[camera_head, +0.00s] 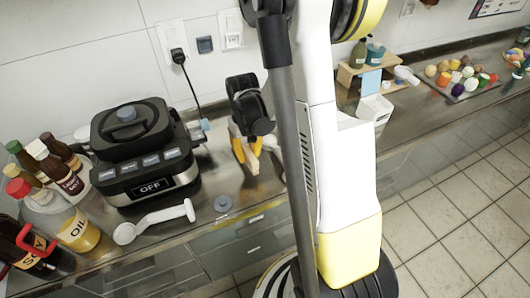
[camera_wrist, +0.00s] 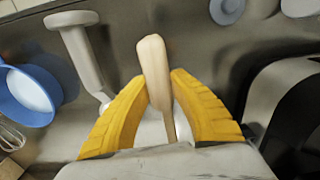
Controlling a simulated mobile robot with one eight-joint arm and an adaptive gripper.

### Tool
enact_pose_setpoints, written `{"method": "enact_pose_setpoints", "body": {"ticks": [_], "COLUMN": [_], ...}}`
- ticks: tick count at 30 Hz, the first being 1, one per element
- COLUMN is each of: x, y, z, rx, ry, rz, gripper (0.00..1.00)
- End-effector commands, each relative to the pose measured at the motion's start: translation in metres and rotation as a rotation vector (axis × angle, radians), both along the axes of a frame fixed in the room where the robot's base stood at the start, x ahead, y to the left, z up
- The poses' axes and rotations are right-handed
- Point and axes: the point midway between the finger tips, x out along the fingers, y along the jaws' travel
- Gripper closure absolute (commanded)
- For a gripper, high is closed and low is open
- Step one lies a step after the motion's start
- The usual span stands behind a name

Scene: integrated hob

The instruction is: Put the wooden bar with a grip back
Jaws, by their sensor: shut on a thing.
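The wooden bar (camera_wrist: 154,62) is pale and rounded at its tip. In the wrist view it stands between the yellow fingers of my gripper (camera_wrist: 160,82), which are shut on it from both sides. Its lower part runs back between the fingers toward the palm. In the head view my gripper (camera_head: 246,150) points down over the steel counter, right of the black cooker, and a small part of the bar (camera_head: 254,164) shows by the fingertips. I cannot tell whether the bar touches the counter. No separate place for the bar is clear in either view.
The black cooker (camera_head: 137,150) reads OFF. Several bottles (camera_head: 62,172) stand left of it. The wrist view shows a blue bowl (camera_wrist: 28,92) and a grey-white handled object (camera_wrist: 82,52) at left.

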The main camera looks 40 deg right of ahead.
Motion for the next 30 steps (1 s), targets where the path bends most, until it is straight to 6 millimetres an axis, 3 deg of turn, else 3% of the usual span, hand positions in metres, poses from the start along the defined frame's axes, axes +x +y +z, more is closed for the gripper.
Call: {"method": "enact_pose_setpoints", "body": {"ticks": [3,9,24,25,26,30], "x": [0.017,0.015,0.014,0.014,0.014,0.014], "y": [0.016,0.014,0.013,0.013,0.013,0.013], "z": [-0.018,-0.045,-0.052,-0.05,-0.05,-0.05], "rx": [0.0,0.0,0.0,0.0,0.0,0.0], "ry": [0.0,0.0,0.0,0.0,0.0,0.0], "rz": [0.002,-0.002,-0.001,-0.001,-0.001,-0.001], "gripper": [1.0,1.0,1.0,0.67,0.57,0.57]}}
